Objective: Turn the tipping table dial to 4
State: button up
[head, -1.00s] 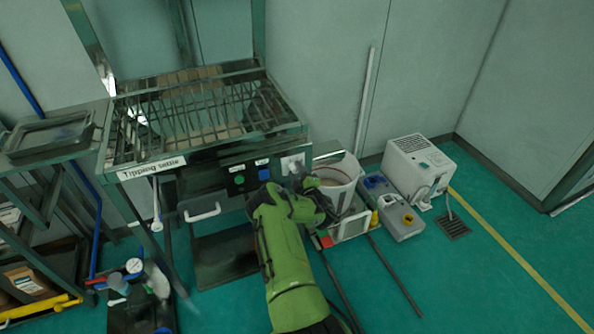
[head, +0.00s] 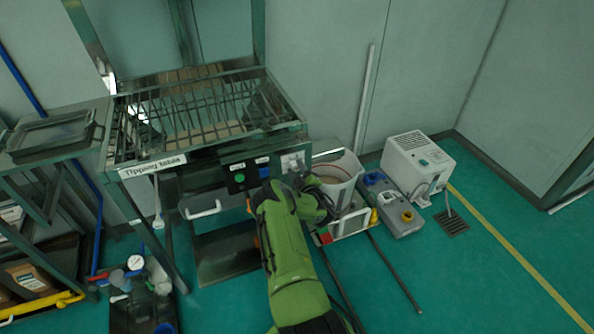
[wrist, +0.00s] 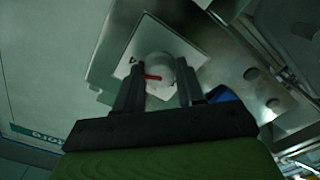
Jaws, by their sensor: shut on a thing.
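The tipping table (head: 170,140) stands at the left in the head view, with a label on its front edge. Its front panel carries a green button (head: 239,178), a blue button (head: 264,172) and a white dial plate (head: 293,161). In the wrist view the dial (wrist: 158,70) is a round white knob with a red pointer (wrist: 152,77) on a white square plate (wrist: 180,45). My gripper (wrist: 156,92) is shut on the dial, one dark finger on each side. In the head view my gripper (head: 312,187) partly hides the dial. The scale numbers are not readable.
A white bucket (head: 340,170) stands right beside my gripper. Grey containers (head: 395,212) and a white box unit (head: 418,160) stand further right. A white handle (head: 203,210) sticks out below the panel.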

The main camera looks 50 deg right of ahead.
jog(key=o, duration=1)
jog(key=shift+o, duration=0.2)
jog(key=p+v, duration=1)
jog(key=v, duration=0.5)
jog(key=shift+s+a, duration=0.2)
jog(key=shift+s, duration=0.15)
jog(key=shift+f, duration=0.1)
